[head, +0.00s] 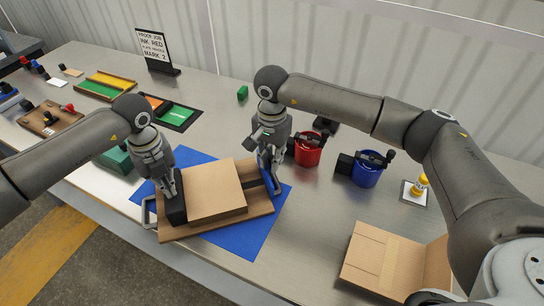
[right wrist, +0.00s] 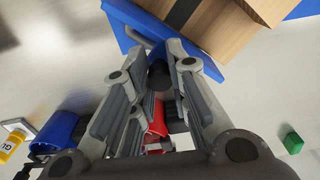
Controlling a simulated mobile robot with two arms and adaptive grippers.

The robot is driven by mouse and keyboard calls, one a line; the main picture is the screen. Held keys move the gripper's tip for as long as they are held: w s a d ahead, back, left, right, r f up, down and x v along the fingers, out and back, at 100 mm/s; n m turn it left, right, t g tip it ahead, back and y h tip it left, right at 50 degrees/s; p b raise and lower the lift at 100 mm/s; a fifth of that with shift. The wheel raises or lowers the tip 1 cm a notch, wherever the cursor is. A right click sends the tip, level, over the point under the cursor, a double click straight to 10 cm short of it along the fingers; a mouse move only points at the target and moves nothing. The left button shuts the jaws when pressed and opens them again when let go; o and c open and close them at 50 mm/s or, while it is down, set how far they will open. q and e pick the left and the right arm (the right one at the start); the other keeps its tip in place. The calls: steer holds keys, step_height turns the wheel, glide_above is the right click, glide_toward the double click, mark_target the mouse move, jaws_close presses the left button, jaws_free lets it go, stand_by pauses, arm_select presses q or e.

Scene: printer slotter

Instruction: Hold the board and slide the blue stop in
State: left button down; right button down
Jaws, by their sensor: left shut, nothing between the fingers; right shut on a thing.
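The wooden board (head: 206,228) lies on a blue mat (head: 240,242), with a cardboard-coloured block (head: 215,188) on top and a metal handle (head: 148,212) at its left end. My left gripper (head: 173,192) is shut and empty, its fingertips down at the dark block (head: 177,212) on the board's left end; whether they touch is unclear. The blue stop (head: 269,182) is at the board's right end, beside a dark strip (head: 250,184). My right gripper (head: 266,165) is shut on it. In the right wrist view the fingers (right wrist: 163,72) close around a dark part, perhaps its knob.
A red pot (head: 308,152) and a blue pot (head: 366,172) stand to the right, behind the board. A yellow bottle (head: 420,184) and an open cardboard box (head: 385,258) are further right. Trays and a sign (head: 154,48) are at the back left. A green block (head: 242,92) stands behind.

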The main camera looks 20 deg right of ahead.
arm_select(q)
steer(key=shift+s+a+f, duration=0.1)
steer(key=shift+f, duration=0.2)
arm_select(e)
steer(key=a, duration=0.6)
steer(key=shift+a, duration=0.4)
steer(key=c, duration=1.3)
jaws_free()
steer(key=shift+c, duration=0.2)
steer(key=shift+d, duration=0.1)
steer(key=shift+w, duration=0.1)
step_height(320, 180, up, 12)
